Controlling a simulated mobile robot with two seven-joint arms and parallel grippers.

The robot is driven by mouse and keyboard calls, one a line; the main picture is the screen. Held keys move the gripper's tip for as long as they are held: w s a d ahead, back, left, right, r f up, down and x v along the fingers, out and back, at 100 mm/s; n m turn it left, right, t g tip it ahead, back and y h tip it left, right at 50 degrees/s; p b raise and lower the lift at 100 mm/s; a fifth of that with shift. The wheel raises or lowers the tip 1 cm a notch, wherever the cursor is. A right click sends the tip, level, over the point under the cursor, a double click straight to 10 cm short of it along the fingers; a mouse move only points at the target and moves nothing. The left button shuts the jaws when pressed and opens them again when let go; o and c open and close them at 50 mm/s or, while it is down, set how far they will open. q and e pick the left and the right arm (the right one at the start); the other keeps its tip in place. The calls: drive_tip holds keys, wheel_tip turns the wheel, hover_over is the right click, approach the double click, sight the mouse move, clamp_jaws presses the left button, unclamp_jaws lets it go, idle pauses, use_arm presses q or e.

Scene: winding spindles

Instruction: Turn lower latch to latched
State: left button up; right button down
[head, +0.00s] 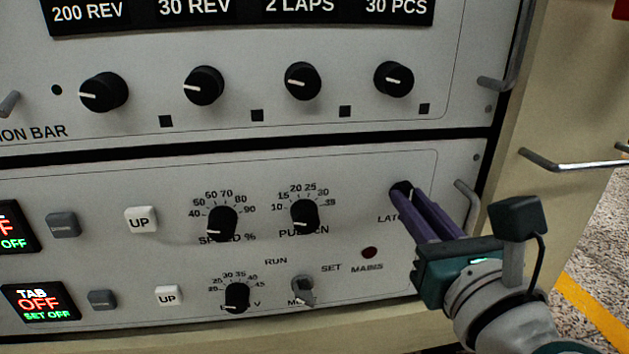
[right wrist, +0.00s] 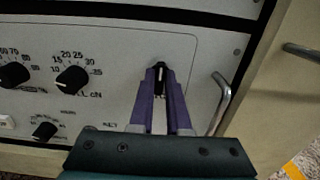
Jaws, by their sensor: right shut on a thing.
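The lower latch is a small black knob (head: 401,187) at the right of the lower panel, above a label partly hidden that begins "LAT". In the right wrist view the knob (right wrist: 159,75) shows a white mark and sits between my purple fingertips. My right gripper (head: 404,192) is shut on this knob, reaching in from the lower right. My fingers and wrist hide part of the label and the panel around it. Whether the latch is at its latched position cannot be read. My left gripper is not in view.
A metal handle (head: 467,207) stands just right of the latch, close to my fingers. Black dials (head: 305,215) and a toggle switch (head: 303,290) lie to the left. A bar handle (head: 570,165) juts from the beige side at right. The upper panel has a row of knobs (head: 303,81).

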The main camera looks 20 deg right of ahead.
drive_tip(key=shift+r+n, duration=0.1)
drive_tip(key=shift+n, duration=0.2)
drive_tip(key=n+p, duration=0.2)
drive_tip(key=n, duration=0.3)
drive_tip(key=n+p, duration=0.2)
drive_tip(key=n, duration=0.4)
drive_tip(key=n+p, duration=0.2)
drive_tip(key=n, duration=0.4)
drive_tip(key=shift+a+f+p, duration=0.2)
drive_tip(key=shift+f+p, duration=0.1)
drive_tip(key=shift+p, duration=0.1)
idle(0.4)
drive_tip(key=c, duration=0.9)
unclamp_jaws()
